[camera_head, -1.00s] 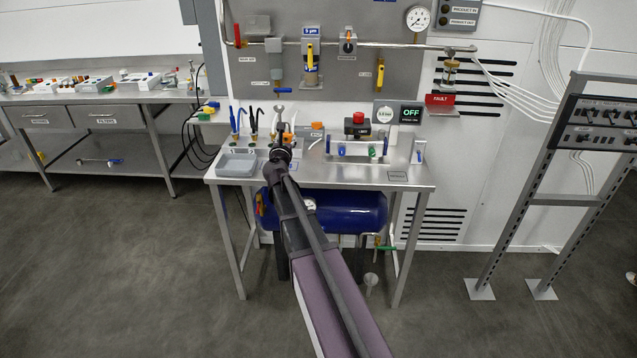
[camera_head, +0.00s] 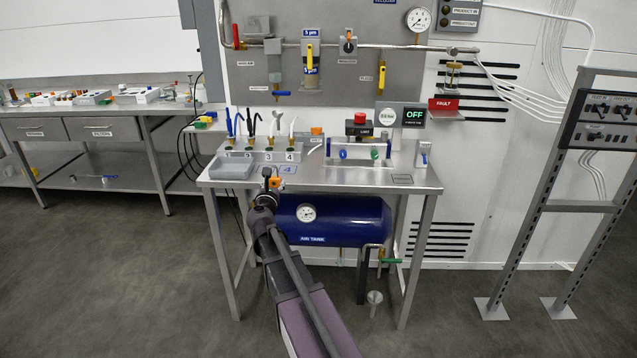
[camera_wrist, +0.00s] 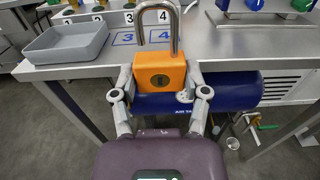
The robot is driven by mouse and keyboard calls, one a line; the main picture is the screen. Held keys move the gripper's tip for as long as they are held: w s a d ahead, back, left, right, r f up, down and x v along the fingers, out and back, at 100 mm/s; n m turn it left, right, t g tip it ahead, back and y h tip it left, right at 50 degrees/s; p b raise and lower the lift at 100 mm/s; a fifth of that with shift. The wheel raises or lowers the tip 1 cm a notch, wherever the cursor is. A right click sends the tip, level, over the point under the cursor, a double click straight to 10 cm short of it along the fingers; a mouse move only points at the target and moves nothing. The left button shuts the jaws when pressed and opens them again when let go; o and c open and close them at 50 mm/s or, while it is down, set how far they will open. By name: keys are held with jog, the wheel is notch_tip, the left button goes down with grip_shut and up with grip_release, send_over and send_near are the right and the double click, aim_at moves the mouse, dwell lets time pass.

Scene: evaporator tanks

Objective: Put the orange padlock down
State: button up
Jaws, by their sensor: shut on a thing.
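The orange padlock (camera_wrist: 160,73) is in my gripper in the wrist view, its body orange and its silver shackle pointing up and standing open on one side. My gripper (camera_head: 270,186) is shut on the padlock's body, one finger on each side. The padlock also shows small and orange in the head view (camera_head: 276,183). My gripper holds it at the front edge of the steel bench (camera_head: 340,178), in front of the blue outlines marked 3 and 4. Whether the padlock touches the bench edge I cannot tell.
A grey tray (camera_head: 231,170) stands at the bench's left. Several numbered hose fittings (camera_head: 268,156) stand behind, and a clear-fronted rack with blue and green knobs (camera_head: 358,152) stands right. A blue air tank (camera_head: 335,222) is below. The bench's front right top is mostly clear.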

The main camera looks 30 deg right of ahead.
jog(key=shift+f, duration=0.1)
dwell(0.3)
jog(key=w+d, duration=0.1)
jog(key=w, duration=0.4)
jog(key=w+d+f+b, duration=0.1)
jog(key=w+d, duration=0.1)
jog(key=w, duration=0.3)
jog(key=w+d, duration=0.2)
jog(key=w, duration=0.3)
jog(key=shift+w+f, duration=0.1)
jog(key=shift+f, duration=0.15)
jog(key=shift+f+b, duration=0.1)
jog(key=shift+b, duration=0.25)
jog(key=shift+f+b, duration=1.7)
jog(key=shift+f, duration=0.2)
jog(key=o, duration=1.3)
jog(key=shift+r, duration=0.1)
jog(key=shift+r, duration=0.2)
